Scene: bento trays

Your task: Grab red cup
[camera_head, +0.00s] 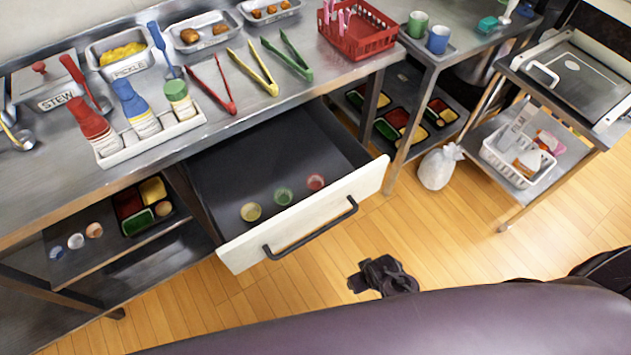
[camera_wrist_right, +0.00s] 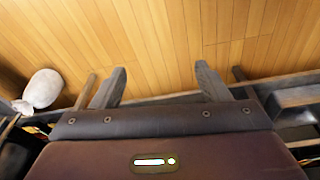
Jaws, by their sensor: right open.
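A small red cup (camera_head: 316,182) stands in the open drawer (camera_head: 243,160), toward its right front. Beside it to the left stand a green cup (camera_head: 283,196) and a yellow cup (camera_head: 251,211). My right gripper (camera_wrist_right: 160,88) is open and empty in the right wrist view, its two fingers spread wide above the floor. In the head view a dark gripper part (camera_head: 385,276) shows in front of the drawer, apart from the cups; its fingers are hard to make out. The red cup is not seen in the wrist view. My left gripper is not in view.
The drawer's white front with its black handle (camera_head: 311,230) stands between the cups and the open floor (camera_head: 330,270). A white bag (camera_head: 438,167) sits on the floor. Tongs, bottles and a red basket (camera_head: 357,30) are on the counter above. A cart (camera_head: 540,150) stands right.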

